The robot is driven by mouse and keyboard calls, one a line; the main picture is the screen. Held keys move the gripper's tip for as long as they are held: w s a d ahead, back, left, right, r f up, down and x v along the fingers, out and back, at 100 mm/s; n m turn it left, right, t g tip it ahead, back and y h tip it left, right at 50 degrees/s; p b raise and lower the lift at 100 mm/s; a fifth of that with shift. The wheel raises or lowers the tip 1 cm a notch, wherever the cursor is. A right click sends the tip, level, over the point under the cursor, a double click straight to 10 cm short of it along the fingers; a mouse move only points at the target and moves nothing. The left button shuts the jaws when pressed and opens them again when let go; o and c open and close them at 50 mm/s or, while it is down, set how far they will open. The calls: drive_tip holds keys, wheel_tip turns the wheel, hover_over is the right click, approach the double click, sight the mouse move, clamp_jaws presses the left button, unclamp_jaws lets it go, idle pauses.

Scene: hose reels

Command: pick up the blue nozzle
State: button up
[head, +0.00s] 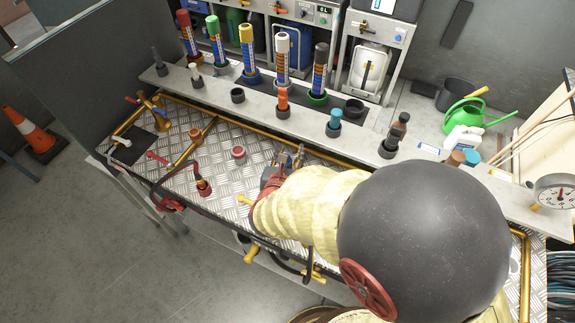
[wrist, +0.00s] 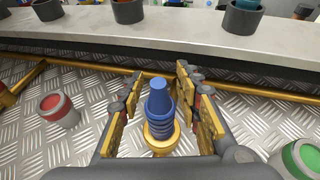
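The blue nozzle (wrist: 159,103) stands upright in a brass ring (wrist: 161,138) in the wrist view. My gripper (wrist: 156,88) is open, with one brass-padded finger on each side of the nozzle. A gap shows on both sides, so the fingers do not appear to touch it. In the head view my gripper (head: 290,163) is over the tread-plate deck (head: 222,172), and the nozzle is hidden by it or too small to make out there.
A red-topped cup (wrist: 58,107) is left of my gripper and a green-topped cup (wrist: 300,157) is right in the wrist view. Behind runs a raised grey ledge (wrist: 190,46) with dark holders, and a brass rail (wrist: 250,88) at its foot. The left deck holds red fittings (head: 203,186).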

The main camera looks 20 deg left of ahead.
clamp_jaws()
drive_tip(key=shift+r, duration=0.1)
idle(0.7)
